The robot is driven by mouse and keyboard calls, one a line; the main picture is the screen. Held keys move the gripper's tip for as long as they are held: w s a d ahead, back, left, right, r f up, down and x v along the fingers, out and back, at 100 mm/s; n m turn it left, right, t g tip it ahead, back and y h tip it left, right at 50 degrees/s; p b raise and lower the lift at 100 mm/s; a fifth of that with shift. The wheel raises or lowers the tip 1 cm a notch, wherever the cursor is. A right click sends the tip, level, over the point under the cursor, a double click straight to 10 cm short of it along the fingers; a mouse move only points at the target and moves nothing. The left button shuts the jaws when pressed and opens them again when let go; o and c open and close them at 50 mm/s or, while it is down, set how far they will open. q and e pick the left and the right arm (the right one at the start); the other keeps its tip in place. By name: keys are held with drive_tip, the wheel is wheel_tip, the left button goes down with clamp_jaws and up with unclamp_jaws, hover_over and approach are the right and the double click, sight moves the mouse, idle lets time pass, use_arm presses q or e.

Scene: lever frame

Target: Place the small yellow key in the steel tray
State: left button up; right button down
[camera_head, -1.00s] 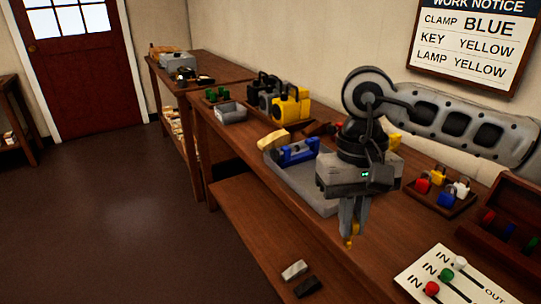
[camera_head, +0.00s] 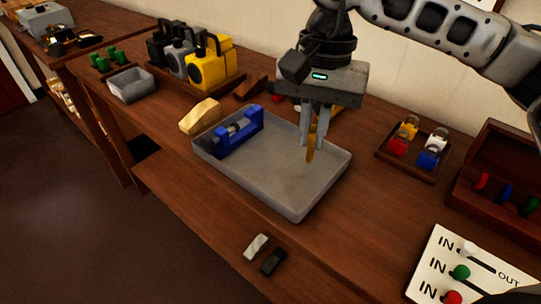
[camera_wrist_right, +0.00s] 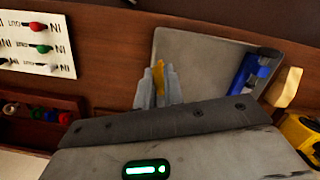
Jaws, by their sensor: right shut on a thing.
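The small yellow key (camera_head: 311,143) is held upright between the fingers of my right gripper (camera_head: 316,132), which is shut on it. The key also shows between the fingertips in the right wrist view (camera_wrist_right: 159,77). The grey steel tray (camera_head: 279,194) lies on the bench, and the key hangs over its right part. I cannot tell whether the key's lower end touches the tray floor. A blue clamp (camera_head: 237,132) lies in the tray's left end. My left gripper is not in view.
A tan block (camera_head: 200,116) sits left of the tray. A rack of coloured padlocks (camera_head: 412,160), a wooden box (camera_head: 500,185) and a lever panel (camera_head: 465,270) stand to the right. Lamps (camera_head: 208,65) and a small grey bin (camera_head: 131,85) are at back left.

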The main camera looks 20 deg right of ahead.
drive_tip(key=s+r+m+t+b, duration=0.1)
drive_tip(key=s+m+t+b, duration=0.25)
drive_tip(key=m, duration=1.55)
drive_tip(key=m+h, duration=0.2)
drive_tip(key=m, duration=1.5)
hover_over(303, 177)
drive_tip(key=shift+g, duration=0.35)
wheel_tip(303, 177, down, 13)
drive_tip(key=shift+r, duration=0.15)
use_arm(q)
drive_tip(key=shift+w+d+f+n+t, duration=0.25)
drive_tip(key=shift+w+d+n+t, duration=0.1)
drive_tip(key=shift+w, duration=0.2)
